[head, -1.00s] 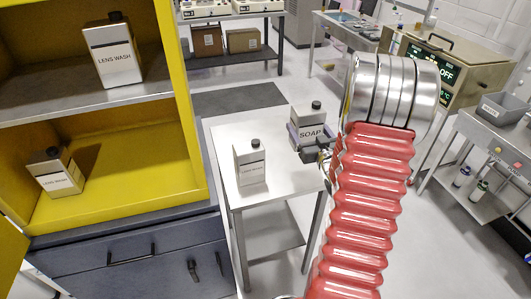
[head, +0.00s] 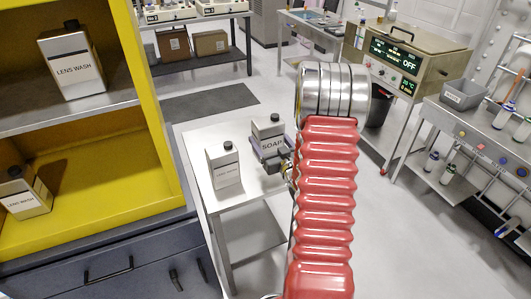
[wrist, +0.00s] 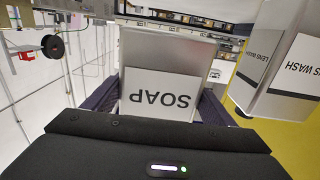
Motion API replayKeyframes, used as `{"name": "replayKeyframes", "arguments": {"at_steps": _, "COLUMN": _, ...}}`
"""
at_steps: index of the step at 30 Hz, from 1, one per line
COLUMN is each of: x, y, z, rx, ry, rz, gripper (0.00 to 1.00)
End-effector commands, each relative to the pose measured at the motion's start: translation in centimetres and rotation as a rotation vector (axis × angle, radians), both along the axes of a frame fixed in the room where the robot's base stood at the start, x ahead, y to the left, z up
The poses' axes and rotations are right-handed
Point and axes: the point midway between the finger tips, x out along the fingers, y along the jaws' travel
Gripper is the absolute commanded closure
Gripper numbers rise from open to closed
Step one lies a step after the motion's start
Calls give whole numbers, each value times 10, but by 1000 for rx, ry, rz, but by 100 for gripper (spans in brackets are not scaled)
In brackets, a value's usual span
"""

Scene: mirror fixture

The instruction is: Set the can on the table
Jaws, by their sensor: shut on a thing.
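A grey can labelled SOAP (head: 268,133) with a dark cap is held upright in my gripper (head: 272,158) over the right part of the small steel table (head: 252,182). In the wrist view the can (wrist: 165,85) fills the space between my two fingers (wrist: 157,108), and its label appears upside down. My gripper is shut on it. The can's base is hidden by the gripper, so I cannot tell whether it touches the tabletop.
A LENS WASH can (head: 223,167) stands on the table just left of the held can. It also shows in the wrist view (wrist: 275,65). A yellow cabinet (head: 130,150) with more LENS WASH cans stands at left. A steel bench (head: 460,125) is at right.

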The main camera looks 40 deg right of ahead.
Motion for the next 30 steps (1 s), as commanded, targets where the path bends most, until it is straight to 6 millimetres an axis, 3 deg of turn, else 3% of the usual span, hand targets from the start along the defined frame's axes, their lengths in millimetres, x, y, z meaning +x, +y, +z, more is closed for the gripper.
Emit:
{"name": "replayKeyframes", "arguments": {"at_steps": 6, "x": 0, "y": -1, "z": -17, "rx": -2, "ry": -4, "rz": 0, "gripper": 72}}
{"name": "replayKeyframes", "arguments": {"at_steps": 20, "x": 0, "y": -1, "z": -21, "rx": -2, "ry": -4, "rz": 0, "gripper": 72}}
{"name": "replayKeyframes", "arguments": {"at_steps": 30, "x": 0, "y": -1, "z": -53, "rx": -2, "ry": -3, "rz": 0, "gripper": 72}}
